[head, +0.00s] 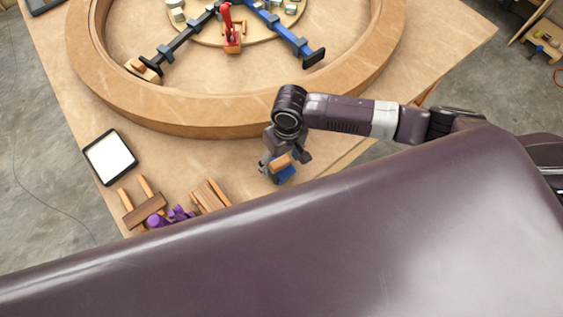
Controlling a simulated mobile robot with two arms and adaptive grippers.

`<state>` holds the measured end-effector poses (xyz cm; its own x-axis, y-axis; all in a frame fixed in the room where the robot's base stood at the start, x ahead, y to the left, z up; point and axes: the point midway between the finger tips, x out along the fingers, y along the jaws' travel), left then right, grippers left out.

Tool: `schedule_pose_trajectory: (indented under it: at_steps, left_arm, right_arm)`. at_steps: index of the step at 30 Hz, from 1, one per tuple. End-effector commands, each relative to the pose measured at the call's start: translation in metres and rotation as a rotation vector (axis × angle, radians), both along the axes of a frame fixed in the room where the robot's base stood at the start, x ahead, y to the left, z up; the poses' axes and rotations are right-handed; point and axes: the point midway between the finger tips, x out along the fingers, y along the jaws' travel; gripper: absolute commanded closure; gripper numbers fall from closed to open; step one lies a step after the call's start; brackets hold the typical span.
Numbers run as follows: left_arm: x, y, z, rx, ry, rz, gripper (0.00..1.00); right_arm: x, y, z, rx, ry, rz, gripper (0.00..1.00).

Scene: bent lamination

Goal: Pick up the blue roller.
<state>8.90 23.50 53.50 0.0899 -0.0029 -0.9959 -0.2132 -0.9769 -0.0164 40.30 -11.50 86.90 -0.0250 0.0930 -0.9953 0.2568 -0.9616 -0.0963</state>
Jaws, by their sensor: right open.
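The blue roller (287,174) is on the near part of the wooden table, with an orange-brown wooden part beside its blue part. My right gripper (284,160) is open and points down right over it, with its fingers on either side. The gripper and wrist hide part of the roller, and I cannot tell whether the fingers touch it. My left gripper is not in view.
A large curved wooden ring (200,122) fills the table's far part, with blue and black clamp arms and a red tool (232,30) inside. A white-topped tray (110,157), wooden pieces (209,196) and a purple object (170,216) lie at near left. My body hides the near side.

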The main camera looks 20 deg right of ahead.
Motion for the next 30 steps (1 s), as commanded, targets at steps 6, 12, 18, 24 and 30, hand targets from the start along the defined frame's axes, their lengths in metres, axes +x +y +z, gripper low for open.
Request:
schedule_pose_trajectory:
  at_steps: [6, 12, 18, 24, 30]
  left_arm:
    - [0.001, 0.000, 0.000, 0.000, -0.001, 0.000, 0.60]
    - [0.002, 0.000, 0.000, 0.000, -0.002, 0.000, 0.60]
    - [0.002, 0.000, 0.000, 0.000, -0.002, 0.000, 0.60]
    - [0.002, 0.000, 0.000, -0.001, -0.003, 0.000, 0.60]
    - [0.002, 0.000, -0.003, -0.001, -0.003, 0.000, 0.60]
  right_arm:
    - [0.000, 0.000, 0.000, 0.000, 0.000, 0.000, 0.45]
    - [0.000, 0.000, 0.000, 0.000, 0.000, 0.000, 0.67]
    - [0.000, 0.000, 0.001, 0.001, -0.001, 0.000, 0.80]
    - [0.001, 0.000, 0.002, 0.001, -0.002, 0.000, 0.80]
    - [0.002, 0.001, 0.016, 0.003, -0.003, 0.001, 0.80]
